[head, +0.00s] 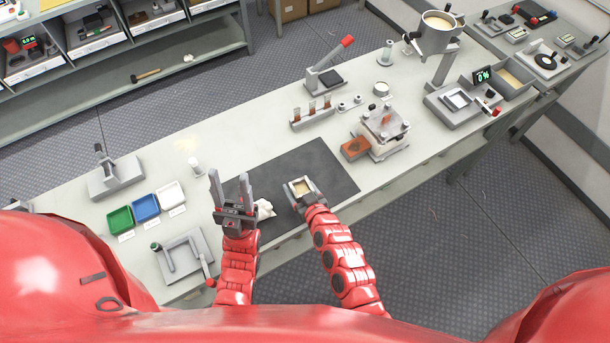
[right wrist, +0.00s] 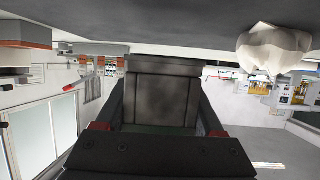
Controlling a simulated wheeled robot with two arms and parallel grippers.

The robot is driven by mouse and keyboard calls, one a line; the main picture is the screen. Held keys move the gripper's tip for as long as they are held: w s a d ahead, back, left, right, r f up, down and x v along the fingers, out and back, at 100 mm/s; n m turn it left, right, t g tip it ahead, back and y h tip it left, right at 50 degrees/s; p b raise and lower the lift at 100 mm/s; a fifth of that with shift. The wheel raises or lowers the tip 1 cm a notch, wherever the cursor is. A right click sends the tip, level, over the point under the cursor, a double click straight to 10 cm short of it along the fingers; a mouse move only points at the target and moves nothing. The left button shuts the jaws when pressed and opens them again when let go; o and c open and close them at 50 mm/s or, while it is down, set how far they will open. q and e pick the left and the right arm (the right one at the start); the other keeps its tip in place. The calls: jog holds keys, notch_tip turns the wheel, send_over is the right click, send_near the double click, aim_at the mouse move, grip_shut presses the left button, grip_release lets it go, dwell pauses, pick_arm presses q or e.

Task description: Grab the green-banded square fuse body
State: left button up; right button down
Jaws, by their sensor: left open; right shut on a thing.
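My right gripper (head: 306,197) is shut on a square fuse body (head: 299,187) at the dark mat; in the head view it looks like a grey square with a cream top. In the right wrist view the fuse body (right wrist: 162,92) is a dark grey block between the two fingers. A faint dark greenish strip shows at its lower edge, but I cannot tell clearly that it is a green band. My left gripper (head: 231,190) is open and empty, fingers pointing up, over the mat's left part.
A crumpled white lump (head: 264,209) lies between the grippers; it also shows in the right wrist view (right wrist: 272,48). Green (head: 120,220), blue (head: 146,207) and white (head: 171,194) trays stand left. The dark mat (head: 320,165) is bare behind the fuse body. A machine (head: 384,130) stands right.

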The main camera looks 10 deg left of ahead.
jog(key=shift+s+a+r+p, duration=0.2)
jog(key=shift+s+a+p, duration=0.35)
jog(key=shift+s, duration=0.35)
jog(key=shift+s+a+r+p, duration=0.15)
jog(key=shift+s+a+p, duration=0.2)
jog(key=shift+s+a, duration=0.6)
jog(key=shift+s, duration=0.45)
